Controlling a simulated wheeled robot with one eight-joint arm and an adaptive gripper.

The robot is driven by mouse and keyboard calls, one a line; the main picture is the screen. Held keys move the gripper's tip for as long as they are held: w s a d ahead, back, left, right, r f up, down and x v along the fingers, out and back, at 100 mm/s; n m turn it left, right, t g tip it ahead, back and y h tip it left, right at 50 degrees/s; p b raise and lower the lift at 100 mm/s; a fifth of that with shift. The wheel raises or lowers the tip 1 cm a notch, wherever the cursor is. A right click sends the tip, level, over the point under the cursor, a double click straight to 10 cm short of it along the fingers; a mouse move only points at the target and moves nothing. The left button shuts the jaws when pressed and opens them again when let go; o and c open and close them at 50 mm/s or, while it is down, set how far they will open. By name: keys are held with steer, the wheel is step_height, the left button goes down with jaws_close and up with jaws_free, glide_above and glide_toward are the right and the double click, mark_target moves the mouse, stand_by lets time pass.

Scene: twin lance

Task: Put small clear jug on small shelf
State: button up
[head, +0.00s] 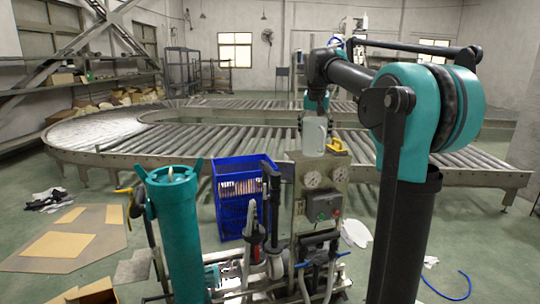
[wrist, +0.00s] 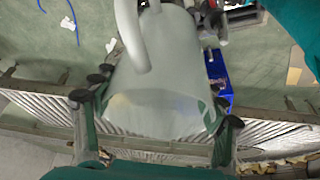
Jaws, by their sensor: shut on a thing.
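The small clear jug (head: 313,136) hangs below my gripper (head: 315,112) in the head view, above the gauge panel of a machine. In the wrist view the jug (wrist: 155,85) is a large translucent body with a pale curved handle, between the two dark-tipped fingers of my gripper (wrist: 157,112). My gripper is shut on the jug. The jug overlaps the top of the panel in the head view, and I cannot tell whether it touches it. I cannot clearly make out which surface is the small shelf.
The gauge panel (head: 321,183) stands amid pipes and hoses. A yellow object (head: 336,146) is at its top right. A blue crate (head: 230,202) and a teal cylinder (head: 177,235) stand to the left. A roller conveyor (head: 240,140) curves behind. Cardboard (head: 68,245) lies on the floor.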

mark_target(313, 154)
step_height(313, 154, down, 29)
steer(key=d+n, duration=0.2)
steer(key=s+f, duration=0.5)
steer(key=f, duration=0.4)
steer(key=s+d+f+y, duration=0.1)
steer(key=s+f, duration=0.5)
steer(key=f, duration=0.2)
steer(key=shift+d+f, duration=0.25)
steer(key=shift+f, duration=0.15)
